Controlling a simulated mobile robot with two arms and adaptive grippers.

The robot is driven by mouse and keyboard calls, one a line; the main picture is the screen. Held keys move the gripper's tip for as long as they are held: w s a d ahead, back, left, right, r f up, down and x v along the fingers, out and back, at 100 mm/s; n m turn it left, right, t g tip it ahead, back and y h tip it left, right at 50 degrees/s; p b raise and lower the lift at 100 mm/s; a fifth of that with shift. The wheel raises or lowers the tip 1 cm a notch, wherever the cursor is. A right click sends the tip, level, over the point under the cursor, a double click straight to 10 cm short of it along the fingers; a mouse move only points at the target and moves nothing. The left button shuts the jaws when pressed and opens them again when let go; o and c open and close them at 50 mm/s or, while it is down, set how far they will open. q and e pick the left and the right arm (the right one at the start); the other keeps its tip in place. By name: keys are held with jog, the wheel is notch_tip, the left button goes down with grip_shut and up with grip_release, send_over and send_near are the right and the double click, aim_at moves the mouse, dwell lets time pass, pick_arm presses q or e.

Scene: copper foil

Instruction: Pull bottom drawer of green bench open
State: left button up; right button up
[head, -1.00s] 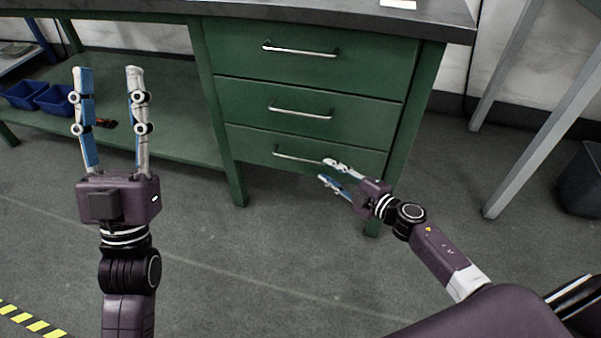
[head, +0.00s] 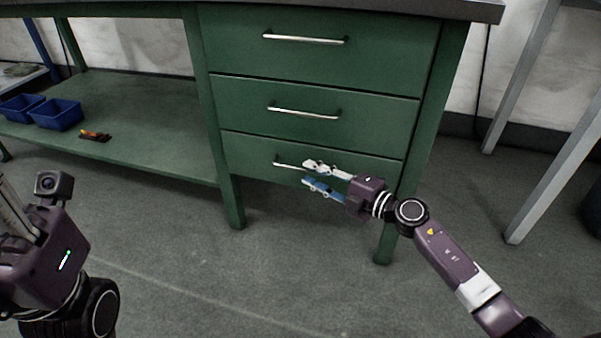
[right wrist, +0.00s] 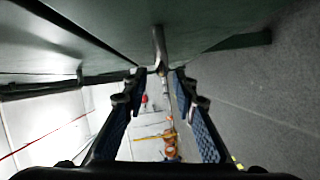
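The green bench (head: 426,130) has a stack of three drawers with silver bar handles. The bottom drawer (head: 247,150) is shut, flush with the front. Its handle (head: 286,165) shows at the left end in the head view; the rest is behind my right gripper (head: 308,175). That gripper is open, with its fingertips at the handle. In the right wrist view the handle (right wrist: 158,45) runs down towards the gap between the open fingertips (right wrist: 157,82); whether they touch it I cannot tell. My left gripper (head: 40,250) is at the lower left, its fingertips cut off by the frame.
Two blue bins (head: 57,114) and a small orange-and-black item (head: 95,136) sit on the bench's low shelf (head: 150,140). Grey legs (head: 560,150) stand to the right. The floor (head: 230,285) in front of the drawers is clear.

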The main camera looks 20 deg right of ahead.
aim_at(305, 171)
jog(key=shift+b+x, duration=0.65)
jog(key=shift+x, duration=1.6)
jog(key=shift+f, duration=0.1)
grip_shut()
